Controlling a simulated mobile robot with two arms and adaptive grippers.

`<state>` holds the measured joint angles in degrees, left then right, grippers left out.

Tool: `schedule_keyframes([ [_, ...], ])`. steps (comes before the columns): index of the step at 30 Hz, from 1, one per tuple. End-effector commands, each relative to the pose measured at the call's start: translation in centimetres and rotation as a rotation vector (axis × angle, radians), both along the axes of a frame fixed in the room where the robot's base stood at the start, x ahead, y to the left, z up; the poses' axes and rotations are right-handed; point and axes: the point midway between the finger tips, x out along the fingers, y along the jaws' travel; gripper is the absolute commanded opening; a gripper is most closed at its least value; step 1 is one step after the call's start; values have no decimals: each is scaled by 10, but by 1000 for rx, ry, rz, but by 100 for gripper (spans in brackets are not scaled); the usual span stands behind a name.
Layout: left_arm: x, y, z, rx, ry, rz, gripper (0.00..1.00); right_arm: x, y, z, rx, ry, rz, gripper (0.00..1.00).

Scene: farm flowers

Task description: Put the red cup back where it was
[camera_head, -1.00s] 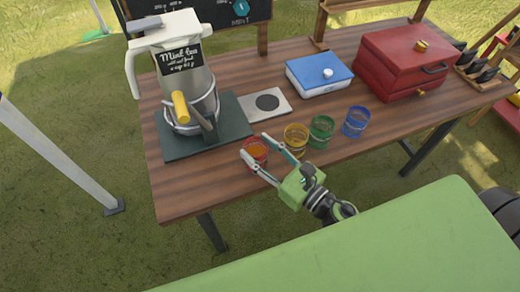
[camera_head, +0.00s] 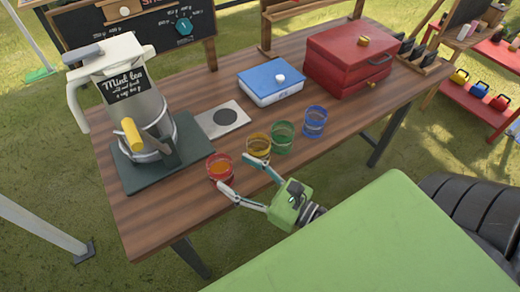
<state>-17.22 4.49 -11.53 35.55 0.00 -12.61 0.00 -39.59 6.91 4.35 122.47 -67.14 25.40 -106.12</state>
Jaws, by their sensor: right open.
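The red cup (camera_head: 219,168) stands upright on the wooden table (camera_head: 165,213) near its front edge. It has orange contents. My right gripper (camera_head: 236,175) is open and empty, its fingers pointing toward the red cup from the front right. Its fingertips are just short of the cup; one is close to the cup's front side, the other close to the yellow cup (camera_head: 258,148). I cannot tell whether either touches. My left gripper is not in view.
A green cup (camera_head: 282,137) and a blue cup (camera_head: 314,122) continue the row to the right. A mint tea dispenser (camera_head: 137,105) stands on a dark mat at left. Behind are a metal plate (camera_head: 223,118), a blue-lidded box (camera_head: 270,85) and a red box (camera_head: 349,60).

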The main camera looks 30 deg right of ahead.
Motion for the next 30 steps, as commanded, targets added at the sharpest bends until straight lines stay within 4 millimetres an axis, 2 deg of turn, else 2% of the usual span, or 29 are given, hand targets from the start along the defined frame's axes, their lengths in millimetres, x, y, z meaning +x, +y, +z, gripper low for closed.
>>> schedule_keyframes([
  [1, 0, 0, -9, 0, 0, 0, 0, -12, -5, -6, -2, 2, -1, 59],
  [6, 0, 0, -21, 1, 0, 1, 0, -41, -18, -4, -2, 2, -1, 59],
  [12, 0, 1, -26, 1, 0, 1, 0, -61, -28, -2, 0, 1, -1, 59],
  [30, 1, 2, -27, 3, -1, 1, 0, -66, -30, 0, -1, -2, 1, 59],
])
